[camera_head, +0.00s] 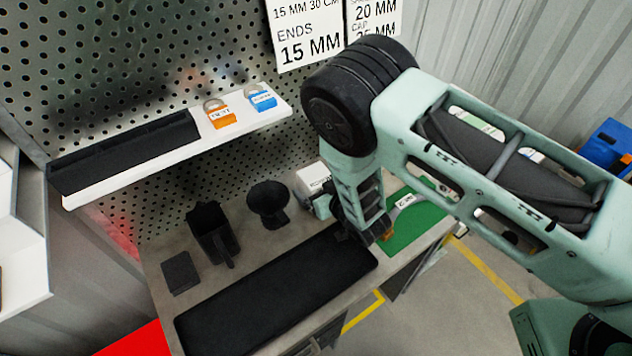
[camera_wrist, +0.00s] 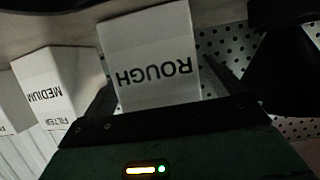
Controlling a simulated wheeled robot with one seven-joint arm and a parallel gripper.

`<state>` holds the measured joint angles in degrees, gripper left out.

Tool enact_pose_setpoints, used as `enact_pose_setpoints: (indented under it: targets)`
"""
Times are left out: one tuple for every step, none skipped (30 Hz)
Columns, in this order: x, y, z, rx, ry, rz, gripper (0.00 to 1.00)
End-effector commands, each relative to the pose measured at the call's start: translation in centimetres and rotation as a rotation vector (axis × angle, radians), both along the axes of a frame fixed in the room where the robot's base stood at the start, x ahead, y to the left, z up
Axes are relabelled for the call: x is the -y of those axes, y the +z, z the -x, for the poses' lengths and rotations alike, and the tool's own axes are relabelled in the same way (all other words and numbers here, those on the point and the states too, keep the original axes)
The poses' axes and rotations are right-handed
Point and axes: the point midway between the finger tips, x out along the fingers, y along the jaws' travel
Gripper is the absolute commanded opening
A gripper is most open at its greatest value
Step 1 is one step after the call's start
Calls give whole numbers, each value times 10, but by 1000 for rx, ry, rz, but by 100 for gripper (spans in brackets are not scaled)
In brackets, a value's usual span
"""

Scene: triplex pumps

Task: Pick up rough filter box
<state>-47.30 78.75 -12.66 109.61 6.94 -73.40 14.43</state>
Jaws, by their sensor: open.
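The rough filter box (camera_wrist: 150,85) is a white box labelled ROUGH, upside down in the wrist view. My gripper (camera_wrist: 160,76) is open, with one dark finger on each side of the box. The right finger looks close to the box; I cannot tell whether either finger touches it.
A MEDIUM filter box (camera_wrist: 56,88) stands left of the rough box in the wrist view. On the bench are a black mat (camera_head: 275,295), a black holder (camera_head: 212,235), a black funnel-shaped stand (camera_head: 268,202) and a green mat (camera_head: 425,222). A pegboard rises behind.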

Motion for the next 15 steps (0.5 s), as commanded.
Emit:
enact_pose_setpoints:
  targets:
    - [-2,-1,-4,-1,0,1,94]
    - [-3,-2,-5,0,0,0,94]
    - [-5,-3,-7,0,0,0,94]
    - [-5,-4,-8,0,0,0,94]
    - [-5,-4,-9,0,0,0,94]
    - [-6,-5,-9,-1,0,1,94]
    - [-6,-5,-10,-1,-1,1,94]
    - [-6,-5,-9,-1,-1,1,94]
    - [-6,-6,-9,-1,-1,1,94]
    - [-6,-5,-9,-1,-1,1,94]
    - [-6,-5,-9,-1,-1,1,94]
    - [-6,-5,-9,-1,-1,1,91]
    - [-6,-5,-9,-1,-1,1,82]
    - [-6,-5,-9,-1,-1,1,74]
    - [-6,-5,-9,-1,-1,1,63]
